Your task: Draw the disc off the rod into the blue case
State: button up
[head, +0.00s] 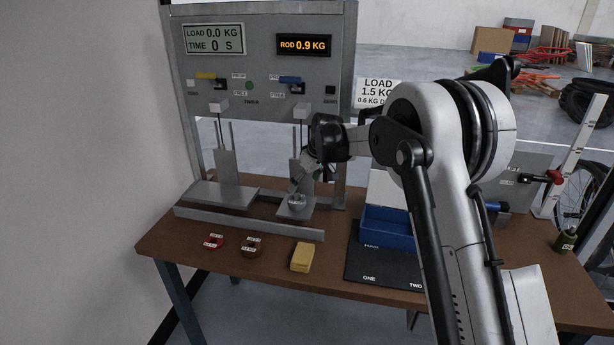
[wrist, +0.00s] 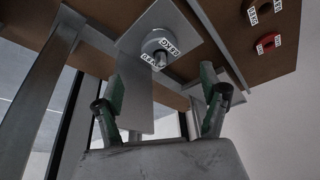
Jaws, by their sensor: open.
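The grey disc (head: 297,201) sits on a small square plate (head: 283,213) under the right-hand hanger of the test frame. In the wrist view the disc (wrist: 155,40) has white labels, and the short rod (wrist: 159,59) stands up through its middle. My gripper (head: 297,184) is just above the disc. In the wrist view its two green-padded fingers (wrist: 162,98) are spread apart with nothing between them, and the disc lies beyond their tips. The blue case (head: 389,240) stands on the dark mat to the right, partly hidden by my arm.
The frame's panel (head: 262,60) reads ROD 0.9 KG and LOAD 0.0 KG. A grey rail (head: 250,223) runs in front of the plates. A red disc (head: 213,241), a brown disc (head: 251,246) and a yellow block (head: 301,257) lie on the front of the bench. The mat's front (head: 385,270) is bare.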

aim_at(298, 198)
jog(key=x, duration=0.9)
jog(key=shift+w+f, duration=0.1)
jog(key=shift+f, duration=0.1)
jog(key=c, duration=1.7)
jog(key=o, duration=1)
jog(key=c, duration=0.7)
jog(key=shift+r, duration=0.25)
jog(key=shift+r+p, duration=0.9)
jog(key=shift+r, duration=2.15)
jog(key=shift+r, duration=0.15)
